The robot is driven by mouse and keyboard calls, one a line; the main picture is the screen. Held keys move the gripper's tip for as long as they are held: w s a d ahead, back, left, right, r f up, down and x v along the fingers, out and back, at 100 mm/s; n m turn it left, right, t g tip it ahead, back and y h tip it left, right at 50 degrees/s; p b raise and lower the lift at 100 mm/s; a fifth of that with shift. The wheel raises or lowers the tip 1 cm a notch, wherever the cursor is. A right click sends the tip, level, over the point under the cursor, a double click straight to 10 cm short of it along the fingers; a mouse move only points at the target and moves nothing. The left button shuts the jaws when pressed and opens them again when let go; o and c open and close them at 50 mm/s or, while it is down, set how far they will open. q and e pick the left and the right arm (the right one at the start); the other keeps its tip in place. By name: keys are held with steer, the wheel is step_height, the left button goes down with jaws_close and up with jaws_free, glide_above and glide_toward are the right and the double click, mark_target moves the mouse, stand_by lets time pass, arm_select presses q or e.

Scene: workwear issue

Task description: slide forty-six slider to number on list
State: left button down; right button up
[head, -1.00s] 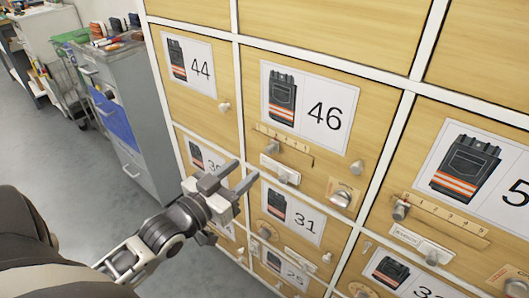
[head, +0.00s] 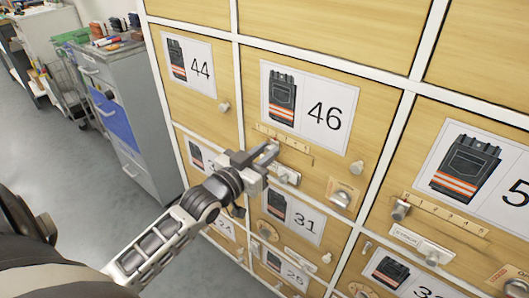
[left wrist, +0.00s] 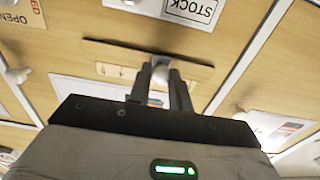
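The forty-six drawer front (head: 374,120) is wooden with a card reading 46 (head: 309,102). Below the card is a numbered slider scale (head: 294,143) with a slot. My left gripper (head: 270,152) is at the left part of this slider and hides its knob in the head view. In the left wrist view, the pale slider knob (left wrist: 160,73) lies between the tips of my left gripper (left wrist: 160,80). The fingers are a little apart; I cannot tell whether they touch the knob. My right gripper is not in view. No list can be made out.
Below the slider are a small plate (head: 284,174) and a round metal knob (head: 342,198). Another knob (head: 357,167) sticks out at the right. Neighbouring drawers 44 (head: 190,66) and 31 (head: 292,217) are close. A grey cabinet (head: 118,110) stands at the left.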

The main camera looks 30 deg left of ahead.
arm_select(q)
steer(key=shift+s+d+r+p, duration=0.1)
steer(key=shift+d+r+p, duration=0.05)
steer(key=shift+d+p, duration=0.85)
steer(key=shift+d, duration=0.35)
steer(key=c, duration=1.3)
jaws_free()
steer(key=s, duration=0.5)
steer(key=s+a, duration=0.1)
steer(key=s, duration=1)
steer(key=shift+a+b, duration=0.2)
steer(key=shift+b, duration=0.2)
steer(key=shift+f, duration=0.2)
